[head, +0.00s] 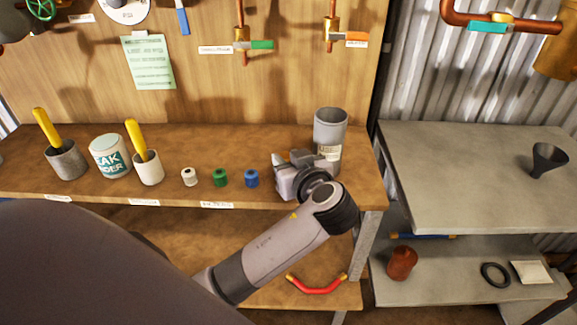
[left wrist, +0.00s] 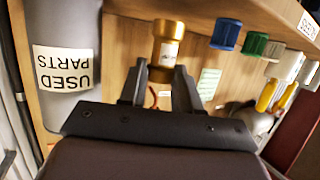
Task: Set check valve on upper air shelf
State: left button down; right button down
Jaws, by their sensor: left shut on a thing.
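The check valve, a brass cylinder with a small white label (left wrist: 168,45), sits between the fingers of my left gripper (left wrist: 160,85) in the left wrist view. The gripper is shut on it. In the head view my left gripper (head: 288,163) is over the right end of the upper wooden shelf (head: 90,190), just left of the grey used-parts canister (head: 330,128); the valve is not clearly visible there. A white label (head: 217,205) on the shelf's front edge is too small to read surely. My right gripper is not in view.
White (head: 189,177), green (head: 220,178) and blue (head: 251,178) spools stand left of the gripper. A leak-finder tub (head: 110,157) and two cups with yellow handles are farther left. A grey side table (head: 450,180) holds a dark funnel (head: 548,158).

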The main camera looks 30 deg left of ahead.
pick_arm(q)
jog(key=shift+f, duration=0.8)
jog(key=shift+f, duration=0.2)
jog(key=c, duration=0.8)
grip_release()
jog(key=shift+r, duration=0.1)
